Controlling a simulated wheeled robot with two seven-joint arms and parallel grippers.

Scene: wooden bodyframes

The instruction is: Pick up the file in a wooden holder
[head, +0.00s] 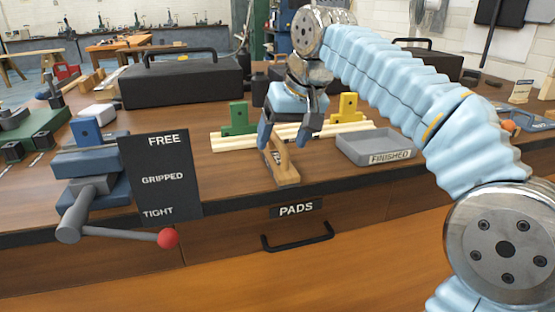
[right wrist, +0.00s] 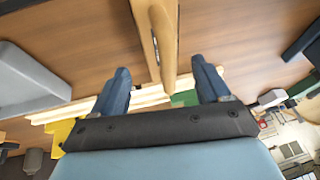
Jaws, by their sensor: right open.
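The wooden holder (head: 284,172) stands on the bench near its front edge, below my right gripper. It looks like a light-wood block with an upright part leaning up toward the gripper; a file is not clearly distinguishable. In the right wrist view a long wooden piece (right wrist: 158,40) reaches down between the two blue fingers, with a gap on each side. My right gripper (head: 287,135) is open, pointing down at the wooden piece; it also shows in the right wrist view (right wrist: 160,80). My left gripper is not in view.
A grey tray (head: 376,148) marked FINISHED stands just right of the holder. Pale wooden strips (head: 240,140) with a green block (head: 238,118) and a yellow block (head: 348,108) lie behind. A vise (head: 90,180) and black sign (head: 160,175) stand at left.

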